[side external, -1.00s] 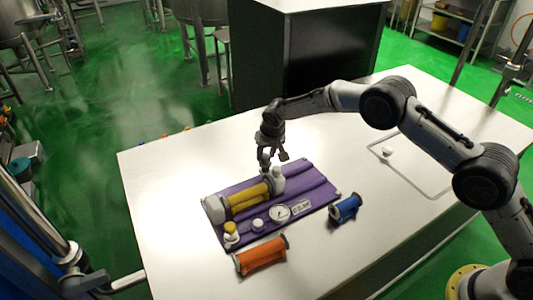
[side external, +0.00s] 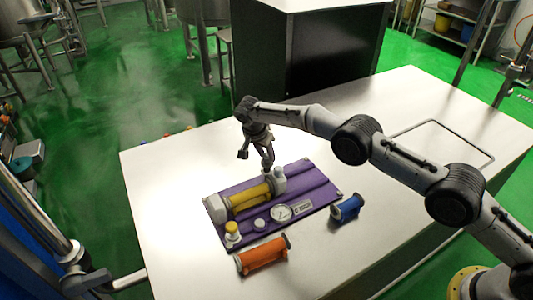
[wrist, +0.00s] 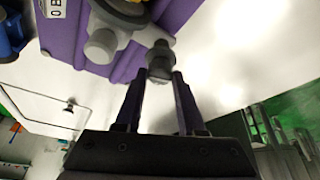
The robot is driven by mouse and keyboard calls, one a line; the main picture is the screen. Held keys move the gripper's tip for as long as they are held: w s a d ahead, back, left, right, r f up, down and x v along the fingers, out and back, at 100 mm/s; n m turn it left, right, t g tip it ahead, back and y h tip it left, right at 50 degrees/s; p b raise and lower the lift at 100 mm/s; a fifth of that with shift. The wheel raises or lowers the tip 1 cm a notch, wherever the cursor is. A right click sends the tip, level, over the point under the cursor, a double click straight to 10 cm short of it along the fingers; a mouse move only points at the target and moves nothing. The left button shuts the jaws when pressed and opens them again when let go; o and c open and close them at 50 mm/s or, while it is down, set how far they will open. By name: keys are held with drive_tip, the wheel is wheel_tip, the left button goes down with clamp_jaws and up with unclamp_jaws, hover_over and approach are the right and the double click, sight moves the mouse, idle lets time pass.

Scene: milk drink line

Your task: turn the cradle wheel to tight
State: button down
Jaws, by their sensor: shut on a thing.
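The cradle stands on the purple board (side external: 310,178) and holds a yellow cylinder (side external: 249,196) lying between its grey-white end pieces. In the wrist view a dark grey wheel (wrist: 160,52) sits at the side of the cradle, close to a pale rounded knob (wrist: 102,46). My gripper (wrist: 159,78) has its two fingers on either side of the wheel's near part and is shut on it. In the side view my gripper (side external: 268,167) is at the back of the cradle's right end. The wheel's marks and setting cannot be read.
A round dial gauge (side external: 281,212) and a white jar with a yellow top (side external: 232,230) sit on the board's front part. An orange spool (side external: 263,255) lies in front of the board and a blue spool (side external: 347,207) to its right. The white table (side external: 160,200) is clear on the left.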

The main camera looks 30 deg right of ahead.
drive_tip(key=shift+f+m+g, duration=0.1)
drive_tip(key=shift+m+g, duration=0.2)
drive_tip(key=shift+m, duration=0.4)
drive_tip(key=c, duration=0.5)
unclamp_jaws()
drive_tip(key=v, duration=0.7)
drive_tip(key=shift+a+r, duration=0.15)
drive_tip(key=shift+r, duration=0.1)
